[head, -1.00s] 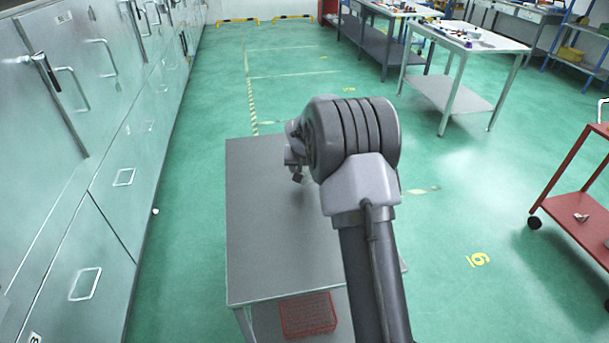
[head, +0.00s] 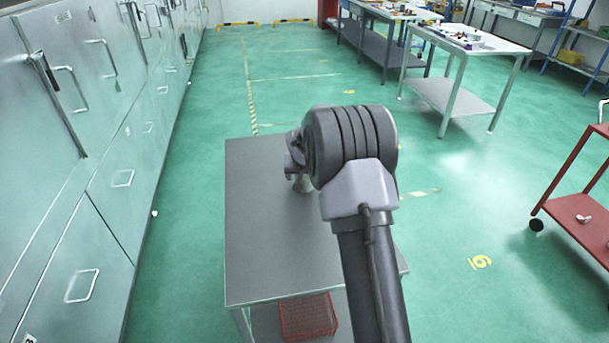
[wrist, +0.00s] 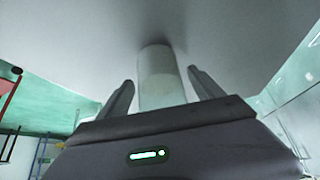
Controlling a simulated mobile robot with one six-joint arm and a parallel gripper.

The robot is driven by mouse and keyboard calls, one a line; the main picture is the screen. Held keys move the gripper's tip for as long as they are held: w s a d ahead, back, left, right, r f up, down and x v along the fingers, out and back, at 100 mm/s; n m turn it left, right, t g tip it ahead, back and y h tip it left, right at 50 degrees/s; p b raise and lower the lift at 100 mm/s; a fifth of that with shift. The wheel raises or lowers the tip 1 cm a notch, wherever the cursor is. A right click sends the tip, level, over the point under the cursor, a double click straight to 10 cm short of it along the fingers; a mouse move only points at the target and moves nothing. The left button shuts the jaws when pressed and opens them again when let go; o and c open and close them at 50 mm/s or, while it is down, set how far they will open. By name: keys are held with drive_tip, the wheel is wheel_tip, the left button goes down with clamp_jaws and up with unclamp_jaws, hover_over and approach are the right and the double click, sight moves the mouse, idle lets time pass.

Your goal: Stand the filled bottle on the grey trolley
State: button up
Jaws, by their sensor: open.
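The grey trolley (head: 265,240) stands in the middle of the head view, its flat top mostly bare. In the wrist view its top (wrist: 90,45) fills the upper part of the picture. The bottle (wrist: 160,78), pale and whitish with a faint green tint, stands on this top, with a soft shadow around its end. My gripper (wrist: 161,82) is open, with one finger on each side of the bottle and a visible gap at each.
A red wire basket (head: 308,316) sits on the trolley's lower shelf. Grey cabinets (head: 100,140) line the left side. A red trolley (head: 575,200) stands at the right, and a white-topped table (head: 466,40) stands behind. Green floor is free around the trolley.

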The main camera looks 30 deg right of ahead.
drive_tip(key=s+a+r+y+p, duration=0.1)
drive_tip(key=s+a+r, duration=0.6)
drive_tip(key=s+r, duration=0.3)
drive_tip(key=s+a+r+y+p, duration=0.1)
drive_tip(key=s+a+r+p, duration=0.1)
drive_tip(key=s+a+r, duration=0.75)
drive_tip(key=s+a+y, duration=0.1)
drive_tip(key=s+a, duration=0.2)
drive_tip(key=s, duration=0.4)
drive_tip(key=s+a+r+y, duration=0.1)
drive_tip(key=s+a, duration=0.2)
drive_tip(key=s, duration=0.4)
drive_tip(key=s+a+r+n+y, duration=0.1)
drive_tip(key=s+a, duration=0.2)
drive_tip(key=s, duration=0.4)
drive_tip(key=shift+a+r, duration=0.2)
drive_tip(key=shift+a, duration=0.1)
